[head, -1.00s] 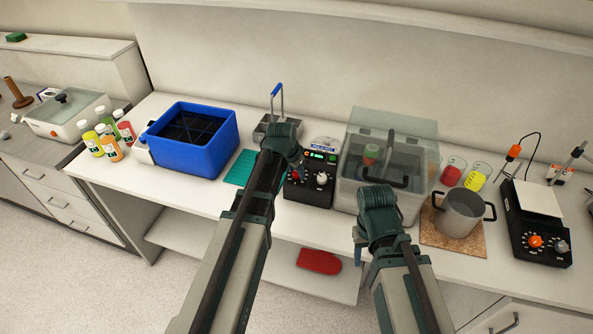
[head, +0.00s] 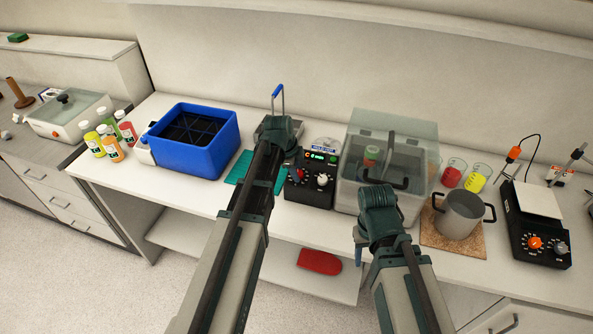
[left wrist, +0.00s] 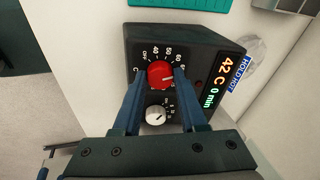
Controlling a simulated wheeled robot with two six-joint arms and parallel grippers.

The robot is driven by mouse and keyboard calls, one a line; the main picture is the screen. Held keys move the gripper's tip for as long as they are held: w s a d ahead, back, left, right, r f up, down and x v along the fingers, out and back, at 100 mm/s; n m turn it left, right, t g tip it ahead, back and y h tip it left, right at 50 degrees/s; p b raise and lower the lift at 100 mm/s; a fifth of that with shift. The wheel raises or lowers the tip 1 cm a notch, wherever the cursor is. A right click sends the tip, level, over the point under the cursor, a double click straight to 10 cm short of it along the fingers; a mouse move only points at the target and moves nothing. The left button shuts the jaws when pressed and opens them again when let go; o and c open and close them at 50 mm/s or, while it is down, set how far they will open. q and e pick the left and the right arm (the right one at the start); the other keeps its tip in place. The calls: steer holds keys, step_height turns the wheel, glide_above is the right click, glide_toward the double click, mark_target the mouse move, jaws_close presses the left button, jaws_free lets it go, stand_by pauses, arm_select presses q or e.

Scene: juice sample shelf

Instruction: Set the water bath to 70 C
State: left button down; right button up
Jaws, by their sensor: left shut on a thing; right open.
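The water bath's black control box (head: 312,190) stands beside the clear-lidded bath (head: 385,170). Its red knob (left wrist: 160,74) has a white mark pointing right; part of the printed scale beside it is hidden by a finger. My left gripper (left wrist: 160,82) has its two blue fingers on either side of the red knob and is shut on it. The display (left wrist: 217,85) reads 42 C and 0 min. A white knob (left wrist: 157,114) sits beside the red one. My right gripper (head: 360,248) hangs in front of the bath, open and apart from everything.
A blue tub (head: 195,140) and several bottles stand to the left. A steel pot (head: 460,215) on a cork mat, beakers with red and yellow liquid, and a black hotplate (head: 535,225) stand to the right. A red mitt (head: 319,262) lies on the lower shelf.

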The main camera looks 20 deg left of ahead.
arm_select(q)
steer(key=m, duration=0.7)
steer(key=shift+w+g, duration=0.1)
steer(key=shift+g, duration=0.3)
stand_by(0.3)
steer(key=shift+c, duration=2.2)
jaws_free()
steer(key=shift+p, duration=0.3)
steer(key=p+v, duration=1.3)
steer(key=v, duration=0.1)
steer(key=shift+w+d+f, duration=0.1)
